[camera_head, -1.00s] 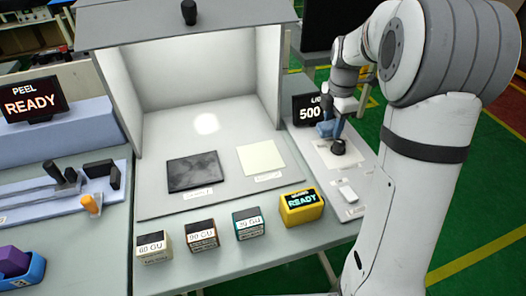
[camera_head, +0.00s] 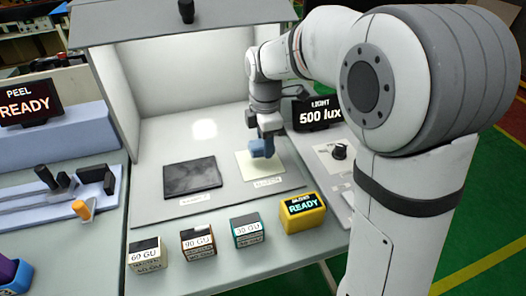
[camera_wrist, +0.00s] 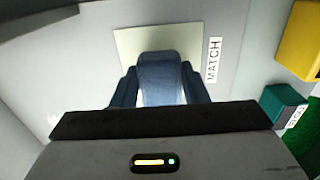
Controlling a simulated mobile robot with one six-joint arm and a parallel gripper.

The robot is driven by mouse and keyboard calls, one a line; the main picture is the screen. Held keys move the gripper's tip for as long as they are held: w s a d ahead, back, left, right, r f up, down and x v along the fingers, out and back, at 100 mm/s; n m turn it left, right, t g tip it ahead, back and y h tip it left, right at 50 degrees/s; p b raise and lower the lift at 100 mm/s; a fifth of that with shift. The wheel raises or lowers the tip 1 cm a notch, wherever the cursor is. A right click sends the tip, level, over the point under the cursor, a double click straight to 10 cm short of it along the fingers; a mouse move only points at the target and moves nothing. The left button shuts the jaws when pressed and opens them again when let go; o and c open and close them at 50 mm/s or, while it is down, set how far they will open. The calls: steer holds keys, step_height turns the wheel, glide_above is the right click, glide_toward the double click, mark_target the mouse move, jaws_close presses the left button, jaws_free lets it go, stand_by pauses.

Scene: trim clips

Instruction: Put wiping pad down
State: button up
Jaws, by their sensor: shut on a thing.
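My gripper (camera_head: 262,146) is shut on a blue wiping pad (camera_wrist: 160,78), held over the pale cream panel in the light booth. In the wrist view the pad sits between the two dark blue fingers, with the cream panel (camera_wrist: 128,43) beyond it. In the head view the cream panel (camera_head: 244,168) lies on the booth floor, partly hidden by the gripper. I cannot tell whether the pad touches the panel. A dark panel (camera_head: 190,174) lies to its left.
Small boxes marked 60 GU (camera_head: 147,254), 90 GU (camera_head: 198,242) and 30 GU (camera_head: 247,230) line the front, beside a yellow meter (camera_head: 302,212) reading READY. A light control with a black knob (camera_head: 339,151) and a 500 lux display (camera_head: 320,115) stand right of the booth.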

mark_target(261, 142)
steer(key=shift+s+a+f+b, duration=0.1)
steer(key=shift+a+f+b, duration=0.05)
steer(key=shift+f+b, duration=0.6)
steer(key=shift+a+f+b, duration=0.15)
steer(key=shift+f+b, duration=0.35)
steer(key=shift+f, duration=0.3)
steer(key=shift+f, duration=0.2)
steer(key=o, duration=0.9)
steer(key=shift+b, duration=0.3)
step_height(261, 142, up, 8)
steer(key=shift+a+f+p, duration=0.1)
steer(key=shift+a+p, duration=0.05)
steer(key=shift+p, duration=0.5)
